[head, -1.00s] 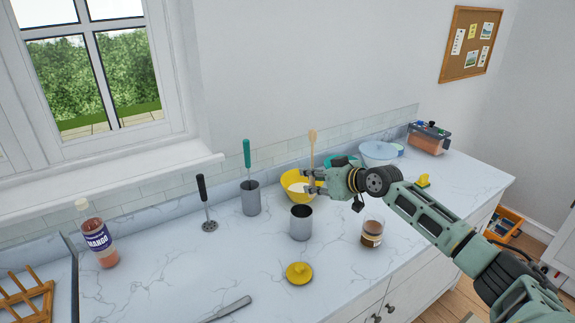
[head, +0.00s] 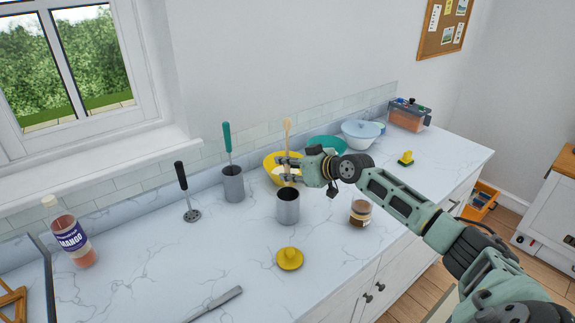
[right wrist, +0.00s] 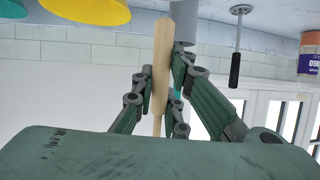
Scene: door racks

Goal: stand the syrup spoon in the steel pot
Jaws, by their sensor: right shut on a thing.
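The syrup spoon (head: 287,133), pale wood, stands roughly upright in my right gripper (head: 290,171); it also fills the middle of the right wrist view (right wrist: 161,70). The right gripper's fingers (right wrist: 160,95) are shut on it. The steel pot (head: 288,209) is a grey, open-topped cylinder standing just below the gripper in the head view. The spoon's lower end is hard to make out near the gripper and pot rim, so I cannot tell whether it is over the opening or behind it. My left gripper is not in view.
A yellow bowl (head: 270,166) sits behind the gripper. A second grey pot (head: 233,186) holds a teal-handled tool. A masher (head: 183,188) stands left. A glass jar (head: 360,213) is right, a yellow lid (head: 289,259) in front.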

